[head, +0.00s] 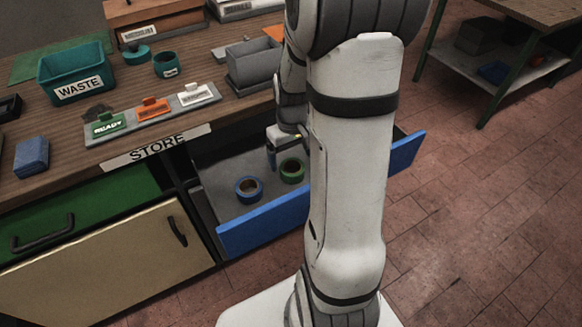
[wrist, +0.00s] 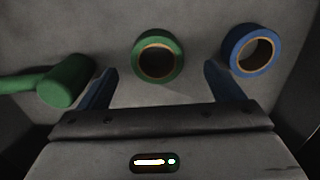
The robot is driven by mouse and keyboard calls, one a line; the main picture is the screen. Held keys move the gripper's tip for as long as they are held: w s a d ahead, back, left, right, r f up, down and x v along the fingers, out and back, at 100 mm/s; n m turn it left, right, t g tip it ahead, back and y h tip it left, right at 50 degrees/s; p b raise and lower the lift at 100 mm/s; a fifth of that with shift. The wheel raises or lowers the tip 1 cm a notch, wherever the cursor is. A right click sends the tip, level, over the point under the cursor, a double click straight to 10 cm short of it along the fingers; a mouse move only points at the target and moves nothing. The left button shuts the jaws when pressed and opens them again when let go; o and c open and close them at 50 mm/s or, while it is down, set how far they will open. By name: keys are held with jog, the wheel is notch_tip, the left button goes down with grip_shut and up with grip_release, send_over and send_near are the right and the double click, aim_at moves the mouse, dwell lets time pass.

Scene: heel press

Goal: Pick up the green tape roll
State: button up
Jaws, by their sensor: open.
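The green tape roll (head: 291,169) lies flat in the open blue-fronted drawer (head: 262,222). In the wrist view the green tape roll (wrist: 135,53) is ahead of my gripper, roughly between the lines of its two fingers and apart from them. My gripper (wrist: 160,85) is open and empty. In the head view my gripper (head: 285,155) is partly hidden by my arm, just behind and above the roll. A blue tape roll (head: 248,189) lies to the left of the green one; in the wrist view the blue tape roll (wrist: 232,47) is to the right.
A green mallet-like object (wrist: 65,82) lies in the drawer, close to the left finger in the wrist view. The drawer walls bound the space around my gripper. The bench above holds a WASTE bin (head: 75,72) and a grey bin (head: 250,66).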

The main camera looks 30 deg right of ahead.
aim_at(292, 167)
jog(key=f, duration=0.6)
jog(key=shift+w+d+b, duration=0.2)
jog(key=shift+w+b, duration=0.05)
jog(key=shift+b, duration=0.1)
jog(key=shift+c, duration=0.5)
jog(key=shift+r, duration=0.1)
jog(key=c, duration=1)
